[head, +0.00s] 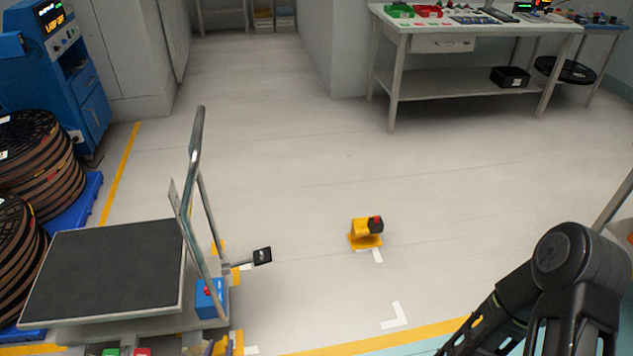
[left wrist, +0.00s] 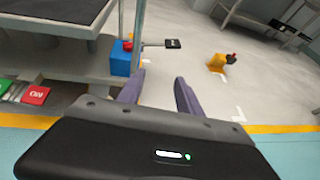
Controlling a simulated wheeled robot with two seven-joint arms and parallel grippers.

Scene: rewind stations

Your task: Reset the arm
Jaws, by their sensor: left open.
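My left gripper (head: 219,346) shows only as purple fingertips at the bottom edge of the head view, beside the cart's lower right corner. In the left wrist view its two purple fingers (left wrist: 160,84) are apart with nothing between them, only floor beyond. A blue box with a red button (head: 210,298) is on the cart's right end; in the left wrist view the box (left wrist: 122,60) appears just past the left finger. The black links of my right arm (head: 560,290) fill the lower right of the head view. My right gripper is not in view.
A flatbed cart (head: 60,330) with an upright handle stands at left. A yellow pedestal with a red-topped black part (head: 365,232) stands on the floor. Reels (head: 45,160) and a blue machine (head: 45,75) are at far left. A workbench (head: 450,80) is at the back.

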